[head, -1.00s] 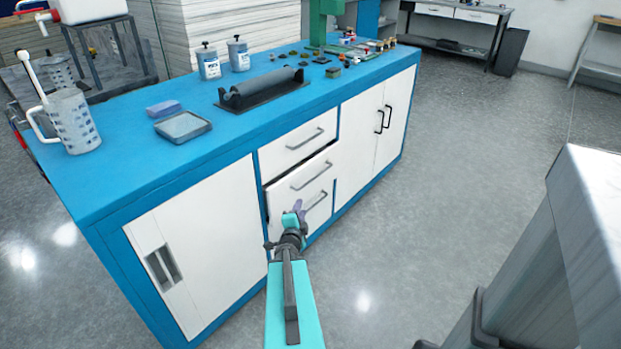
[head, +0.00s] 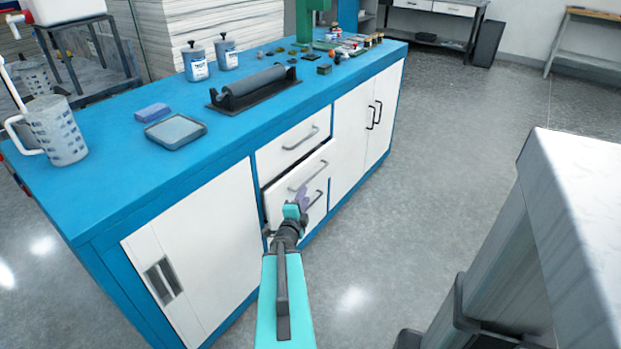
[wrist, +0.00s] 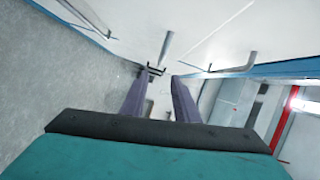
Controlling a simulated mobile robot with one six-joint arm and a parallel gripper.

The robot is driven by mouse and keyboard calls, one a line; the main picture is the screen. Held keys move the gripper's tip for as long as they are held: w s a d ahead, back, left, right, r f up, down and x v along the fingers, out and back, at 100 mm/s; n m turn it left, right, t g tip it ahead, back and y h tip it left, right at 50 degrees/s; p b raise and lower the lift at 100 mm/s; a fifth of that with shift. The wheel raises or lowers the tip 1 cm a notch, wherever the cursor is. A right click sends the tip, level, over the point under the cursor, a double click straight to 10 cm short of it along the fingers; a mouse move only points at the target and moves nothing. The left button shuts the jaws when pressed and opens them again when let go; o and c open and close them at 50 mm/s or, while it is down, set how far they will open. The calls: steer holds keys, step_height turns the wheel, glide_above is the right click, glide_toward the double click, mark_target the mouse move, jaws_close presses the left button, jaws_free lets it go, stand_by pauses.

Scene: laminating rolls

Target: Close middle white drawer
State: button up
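The middle white drawer (head: 276,206) of the blue cabinet stands partly pulled out, with a dark gap along its top and left edges. Its grey bar handle (head: 307,177) runs across the front. My gripper (head: 302,198) is in front of this drawer, just below its handle, and hides part of the lower front. In the wrist view my two purple fingers (wrist: 159,80) are apart with nothing clearly between them. Grey handle bars (wrist: 251,60) show beyond them. Whether the fingers touch the drawer cannot be told.
The white drawer above (head: 289,144) looks closed. Black-handled doors (head: 352,130) are to the right and a sliding-panel door (head: 215,230) to the left. A roller (head: 252,86) and bottles stand on the blue top. A pale table (head: 570,190) is close on the right; floor between is clear.

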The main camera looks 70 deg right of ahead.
mark_target(312, 177)
steer(key=shift+d+f+b, duration=0.15)
steer(key=shift+d+b, duration=0.1)
steer(key=shift+b, duration=0.45)
steer(key=shift+d+b, duration=0.35)
steer(key=shift+b, duration=0.5)
steer(key=b, duration=0.2)
steer(key=d+b, duration=0.1)
steer(key=shift+w+d+f+b, duration=0.1)
steer(key=shift+w+d+b, duration=0.05)
steer(key=shift+d+b, duration=0.15)
steer(key=shift+w+d+f+b, duration=0.1)
steer(key=shift+w+d+b, duration=0.15)
steer(key=shift+d+b, duration=1.15)
steer(key=shift+w+d+f+b, duration=0.15)
steer(key=shift+d+b, duration=0.3)
steer(key=shift+d, duration=1.8)
steer(key=shift+w+d+b, duration=0.3)
steer(key=shift+d+b, duration=0.65)
steer(key=shift+d, duration=0.85)
jaws_close()
